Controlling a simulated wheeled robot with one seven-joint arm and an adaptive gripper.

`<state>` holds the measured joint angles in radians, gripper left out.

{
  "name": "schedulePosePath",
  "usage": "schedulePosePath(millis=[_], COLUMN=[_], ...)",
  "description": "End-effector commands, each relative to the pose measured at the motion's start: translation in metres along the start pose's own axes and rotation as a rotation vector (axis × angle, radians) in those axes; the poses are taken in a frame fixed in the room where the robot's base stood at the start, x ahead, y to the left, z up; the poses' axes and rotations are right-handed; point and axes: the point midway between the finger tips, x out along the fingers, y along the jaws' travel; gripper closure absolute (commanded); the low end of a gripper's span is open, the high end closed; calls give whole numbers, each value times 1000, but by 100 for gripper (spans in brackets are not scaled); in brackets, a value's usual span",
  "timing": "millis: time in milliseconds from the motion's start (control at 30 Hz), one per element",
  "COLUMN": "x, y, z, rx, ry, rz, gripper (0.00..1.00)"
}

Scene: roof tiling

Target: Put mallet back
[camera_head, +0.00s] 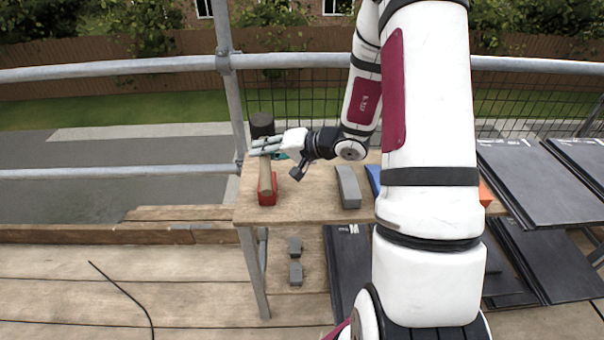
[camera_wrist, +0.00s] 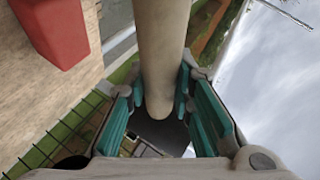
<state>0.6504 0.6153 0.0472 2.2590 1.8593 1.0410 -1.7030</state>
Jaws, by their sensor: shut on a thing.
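The mallet has a dark cylindrical head (camera_head: 262,124) and a pale wooden handle (camera_head: 265,174). My gripper (camera_head: 266,147) is shut around the handle just below the head, above the left end of the workbench. In the wrist view, the handle (camera_wrist: 160,50) runs down from the top edge between the teal-padded fingers (camera_wrist: 158,108). A red block-like holder (camera_head: 267,197) stands on the bench; the handle overlaps it in the head view. In the wrist view, the red holder (camera_wrist: 57,28) is left of the handle with a gap between them. Whether the handle touches it I cannot tell.
The wooden workbench (camera_head: 310,210) also carries a grey block (camera_head: 348,187), a blue item (camera_head: 374,179) and an orange item (camera_head: 485,192). Dark slates (camera_head: 540,185) lie at the right. Scaffold rails (camera_head: 110,70) run behind.

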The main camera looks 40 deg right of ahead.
Motion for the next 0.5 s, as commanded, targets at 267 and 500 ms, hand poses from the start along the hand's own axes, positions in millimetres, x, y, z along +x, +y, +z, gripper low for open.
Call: schedulePosePath(millis=[267, 500], x=[-44, -60], y=[79, 106], z=[-62, -71], rx=[136, 186], ry=[-7, -7], rz=[47, 60], gripper=[100, 100])
